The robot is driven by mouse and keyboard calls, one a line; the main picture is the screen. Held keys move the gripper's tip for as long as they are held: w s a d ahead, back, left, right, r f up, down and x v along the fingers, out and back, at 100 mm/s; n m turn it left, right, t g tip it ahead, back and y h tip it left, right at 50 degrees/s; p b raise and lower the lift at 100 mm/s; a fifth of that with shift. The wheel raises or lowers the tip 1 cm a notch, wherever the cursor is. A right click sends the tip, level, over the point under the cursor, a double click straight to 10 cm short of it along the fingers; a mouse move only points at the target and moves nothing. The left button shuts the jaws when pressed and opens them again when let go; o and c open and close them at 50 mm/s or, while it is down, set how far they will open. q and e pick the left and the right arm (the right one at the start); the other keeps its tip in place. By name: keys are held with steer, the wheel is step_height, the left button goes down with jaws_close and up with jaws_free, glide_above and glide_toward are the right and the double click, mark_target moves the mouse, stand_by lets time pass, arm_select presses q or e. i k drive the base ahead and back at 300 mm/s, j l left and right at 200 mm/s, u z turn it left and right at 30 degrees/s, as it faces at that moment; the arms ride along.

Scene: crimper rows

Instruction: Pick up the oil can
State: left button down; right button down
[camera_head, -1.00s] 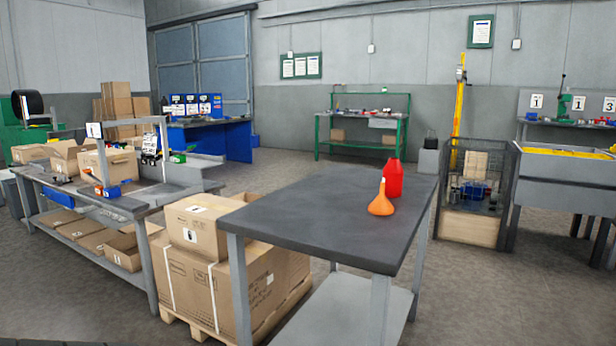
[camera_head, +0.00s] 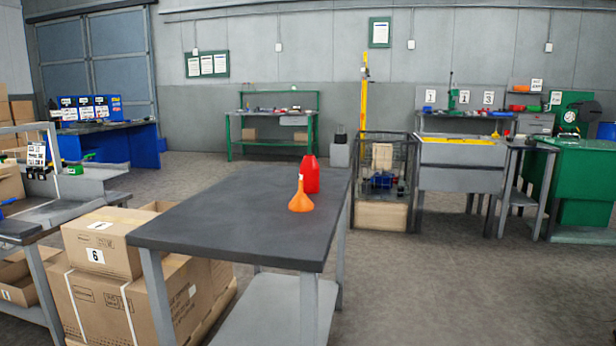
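A red can-like container (camera_head: 311,174) stands upright on the dark-topped table (camera_head: 225,224) in the middle of the head view. An orange funnel-shaped thing with a narrow spout (camera_head: 301,200) stands just in front of it and hides part of it. I cannot tell for certain which of the two is the oil can. Both are near the table's right edge. Neither of my grippers shows in the view.
Cardboard boxes (camera_head: 100,241) on a pallet stand at the table's left. A wire cage cart (camera_head: 384,218) stands beyond its right end. A grey workbench (camera_head: 90,190) is at left, a green cabinet (camera_head: 590,185) at far right. The floor right of the table (camera_head: 460,290) is clear.

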mark_target(309, 168)
steer(key=i+l+z, duration=0.2)
steer(key=z, duration=0.15)
steer(key=i+z, duration=0.3)
steer(key=i+l+z, duration=0.3)
steer(key=i+z, duration=0.2)
steer(key=i, duration=0.2)
steer(key=i+z, duration=0.45)
steer(key=i, duration=0.25)
steer(key=i+u, duration=0.75)
steer(key=i+l+u, duration=0.4)
steer(key=i+j, duration=0.05)
steer(key=j, duration=0.05)
